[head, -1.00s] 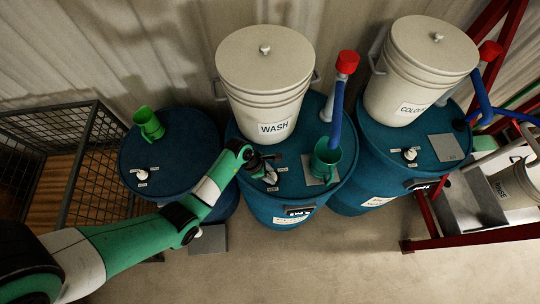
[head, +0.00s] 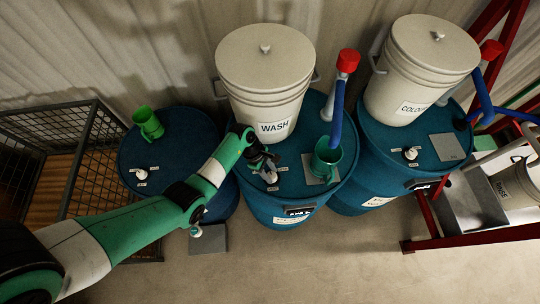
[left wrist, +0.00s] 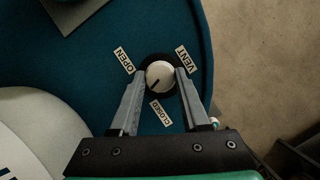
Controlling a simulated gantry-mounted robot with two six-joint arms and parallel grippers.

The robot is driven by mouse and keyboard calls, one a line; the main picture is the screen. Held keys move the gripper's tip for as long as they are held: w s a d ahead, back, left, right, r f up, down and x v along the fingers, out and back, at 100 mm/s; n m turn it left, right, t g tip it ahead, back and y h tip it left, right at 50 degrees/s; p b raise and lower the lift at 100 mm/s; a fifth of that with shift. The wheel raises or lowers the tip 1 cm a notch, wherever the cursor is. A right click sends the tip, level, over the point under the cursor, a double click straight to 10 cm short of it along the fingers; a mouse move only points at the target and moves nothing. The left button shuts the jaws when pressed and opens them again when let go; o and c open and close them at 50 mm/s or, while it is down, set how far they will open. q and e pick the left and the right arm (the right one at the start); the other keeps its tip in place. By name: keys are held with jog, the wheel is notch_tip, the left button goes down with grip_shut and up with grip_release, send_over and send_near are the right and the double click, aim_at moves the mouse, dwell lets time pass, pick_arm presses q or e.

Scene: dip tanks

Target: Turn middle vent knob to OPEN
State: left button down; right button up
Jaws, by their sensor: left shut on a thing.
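The middle vent knob (left wrist: 160,75) is white and round, on the blue top of the middle drum (head: 300,165). In the left wrist view, the OPEN label (left wrist: 123,60) is at its upper left, VENT (left wrist: 183,60) at its upper right and CLOSED (left wrist: 160,113) below it. The knob's dark mark points to the lower left, between CLOSED and OPEN. My left gripper (left wrist: 160,78) is shut on the knob, one finger on each side. It also shows in the head view (head: 267,174), where it largely hides the knob. My right gripper is not in view.
A white WASH bucket (head: 265,75) stands behind the knob. The left drum (head: 180,150) and right drum (head: 445,125) have similar knobs. A wire cage (head: 95,165) stands at far left.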

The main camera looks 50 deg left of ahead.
pick_arm(q)
jog(key=m+b, duration=0.1)
jog(key=m, duration=0.1)
jog(key=m+g+b, duration=0.1)
jog(key=shift+w+f+m+h, duration=0.15)
jog(key=shift+m+h, duration=0.15)
jog(key=shift+m, duration=0.1)
jog(key=m+g+b, duration=0.1)
jog(key=m+b, duration=0.2)
jog(key=shift+w+m+g, duration=0.1)
jog(key=shift+m+g, duration=0.2)
jog(key=shift+g, duration=0.1)
jog(key=m+g+b, duration=0.1)
jog(key=m+b, duration=0.2)
jog(key=b, duration=0.2)
jog(key=shift+w+f+m, duration=0.1)
jog(key=shift+m, duration=0.2)
jog(key=shift+r+m+g+y+b, duration=0.2)
jog(key=shift+m+g+y+b, duration=0.25)
jog(key=shift+m+b, duration=0.35)
jog(key=shift+c, duration=1.9)
grip_release()
jog(key=shift+d, duration=0.1)
jog(key=shift+r, duration=0.1)
